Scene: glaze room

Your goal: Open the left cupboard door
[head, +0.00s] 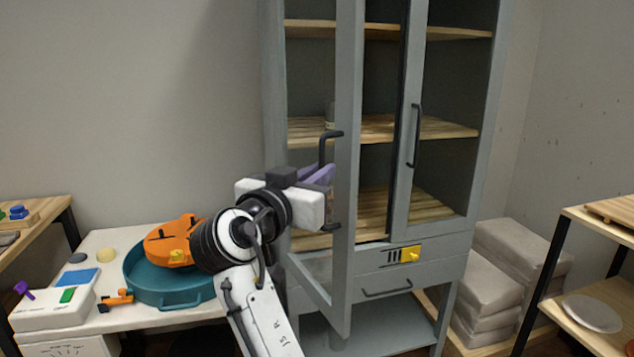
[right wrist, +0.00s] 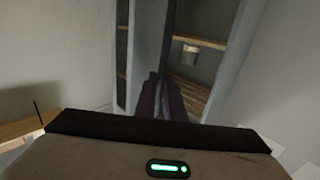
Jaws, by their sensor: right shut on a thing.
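The grey cupboard (head: 484,150) stands against the back wall. Its left door (head: 347,275), a narrow glazed frame, is swung part way out toward me, with its free edge nearest me. The dark bar handle (head: 324,149) is on that door; its middle is hidden by my gripper. My right gripper (head: 326,177), with purple fingers, is shut on this handle. In the right wrist view the purple fingers (right wrist: 162,100) reach up to the door edge (right wrist: 168,45); the grip itself is hard to see there. My left gripper is in neither view.
The right door (head: 403,185) is closed. A drawer (head: 388,290) lies below. A cup (right wrist: 190,52) stands on a shelf. At left, a table (head: 105,238) holds a teal basin (head: 160,295) and an orange thing (head: 170,243). Stacked bags (head: 495,290) and a rack (head: 545,265) are at right.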

